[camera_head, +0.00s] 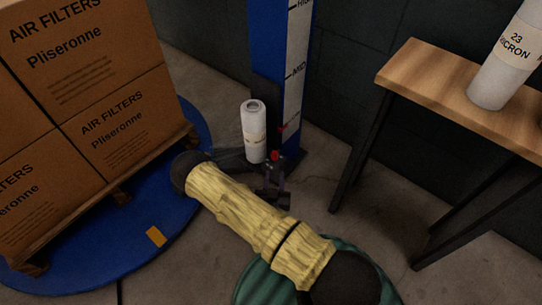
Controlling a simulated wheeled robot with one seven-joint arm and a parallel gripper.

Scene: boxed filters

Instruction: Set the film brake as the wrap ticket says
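A white film roll (254,131) stands upright on a dark carriage beside the blue mast (268,50). A small red knob (275,155) shows just right of the roll's base; it may be the film brake, but its setting is too small to read. My arm, in a yellow sleeve, reaches across the lower middle. Dark parts that seem to be my gripper (274,190) are just below the red knob. They are small and dim, so I cannot tell whether the fingers are open or touch anything. No wrap ticket can be made out.
Boxes of air filters (110,120) sit on a wooden pallet on a blue turntable (110,275) at left. The mast carries a marked scale (294,75). A wooden table (430,80) at right holds another white roll (503,65) labelled "23 micron". Floor between mast and table is mostly clear.

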